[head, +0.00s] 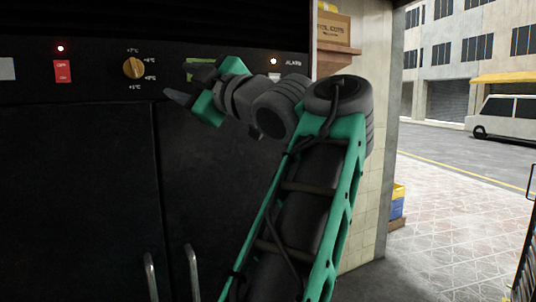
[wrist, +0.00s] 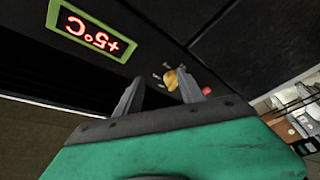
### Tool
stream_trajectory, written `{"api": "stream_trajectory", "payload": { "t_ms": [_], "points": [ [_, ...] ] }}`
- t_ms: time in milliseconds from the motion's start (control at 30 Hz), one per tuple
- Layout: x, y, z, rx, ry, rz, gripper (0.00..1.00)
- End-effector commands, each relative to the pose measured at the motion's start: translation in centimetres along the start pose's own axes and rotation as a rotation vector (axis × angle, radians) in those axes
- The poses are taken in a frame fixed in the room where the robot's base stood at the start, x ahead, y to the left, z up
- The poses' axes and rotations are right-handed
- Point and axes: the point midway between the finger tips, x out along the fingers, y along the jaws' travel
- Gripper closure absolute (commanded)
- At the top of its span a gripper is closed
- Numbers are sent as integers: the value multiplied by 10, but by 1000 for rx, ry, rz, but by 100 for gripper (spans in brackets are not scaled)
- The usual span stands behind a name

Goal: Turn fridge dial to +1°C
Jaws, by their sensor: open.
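The brass-yellow fridge dial (head: 133,68) is on the dark control panel, with small temperature labels around it. The label at its lower side looks like +1°C. My gripper (head: 180,84) is open and empty to the right of the dial, its fingers pointing left towards it, apart from it. In the wrist view the dial (wrist: 178,79) shows beyond and between the fingertips of my gripper (wrist: 161,92). The green-framed display (wrist: 91,32) appears upside down there and reads +5°C in red. In the head view my gripper partly hides this display.
A red switch (head: 62,71) with a lit lamp above it is left of the dial. An alarm lamp (head: 273,61) is right of my gripper. Dark fridge doors (head: 75,180) with metal handles (head: 151,277) are below. A wooden box (head: 333,29) stands on a shelf to the right.

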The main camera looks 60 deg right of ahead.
Motion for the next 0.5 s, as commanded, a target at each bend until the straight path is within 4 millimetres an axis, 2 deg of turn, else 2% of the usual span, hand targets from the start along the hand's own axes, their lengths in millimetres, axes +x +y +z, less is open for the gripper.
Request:
{"api": "stream_trajectory", "payload": {
  "t_ms": [200,500],
  "points": [
    [2,4,44,101,-119,27,54],
    [-11,9,114,247,-304,86,54]
  ]
}}
